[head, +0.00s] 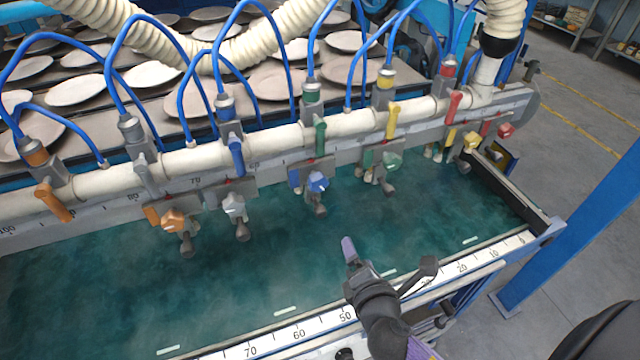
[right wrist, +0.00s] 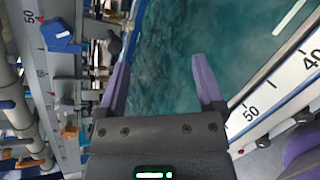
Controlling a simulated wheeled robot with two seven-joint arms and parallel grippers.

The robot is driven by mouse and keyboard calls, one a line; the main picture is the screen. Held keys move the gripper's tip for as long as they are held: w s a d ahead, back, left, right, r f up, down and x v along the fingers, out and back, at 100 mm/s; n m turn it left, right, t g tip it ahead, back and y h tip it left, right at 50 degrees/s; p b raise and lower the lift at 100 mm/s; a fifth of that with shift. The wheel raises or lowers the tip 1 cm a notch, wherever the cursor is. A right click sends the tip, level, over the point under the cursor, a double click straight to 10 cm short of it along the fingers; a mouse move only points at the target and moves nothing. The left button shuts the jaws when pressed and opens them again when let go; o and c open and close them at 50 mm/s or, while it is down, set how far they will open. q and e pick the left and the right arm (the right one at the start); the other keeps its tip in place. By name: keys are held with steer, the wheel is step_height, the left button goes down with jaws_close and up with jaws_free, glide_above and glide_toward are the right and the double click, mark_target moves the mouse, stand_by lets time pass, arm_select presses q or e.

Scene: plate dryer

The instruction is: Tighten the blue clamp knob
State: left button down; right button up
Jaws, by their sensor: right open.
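The blue clamp knob (head: 318,182) sits on a clamp below the white pipe, near the middle of the row in the head view. A grey stem hangs under it. My right gripper (head: 388,262) is over the teal belt, in front of and below the knob, apart from it. Its purple fingers are spread with nothing between them, as the right wrist view (right wrist: 163,82) also shows. A blue part (right wrist: 65,35) shows at upper left in that view; I cannot tell if it is the knob. My left gripper is not in view.
Other clamps flank the knob: white (head: 235,206) and orange (head: 173,220) to the left, green (head: 391,160) and yellow (head: 471,141) to the right. Blue hoses arch above the pipe (head: 260,139). A ruled rail (head: 310,328) edges the belt's near side. The belt (head: 270,255) is clear.

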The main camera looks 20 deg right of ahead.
mark_target(320, 185)
step_height(320, 185, up, 9)
steer(key=w+a+n+t+y, duration=0.3)
steer(key=n+t, duration=0.1)
steer(key=n, duration=0.7)
steer(key=w, duration=0.6)
steer(key=w+p, duration=0.1)
steer(key=w, duration=0.2)
steer(key=shift+w+d, duration=0.1)
steer(key=shift+d, duration=0.25)
steer(key=shift+f, duration=0.1)
jaws_close()
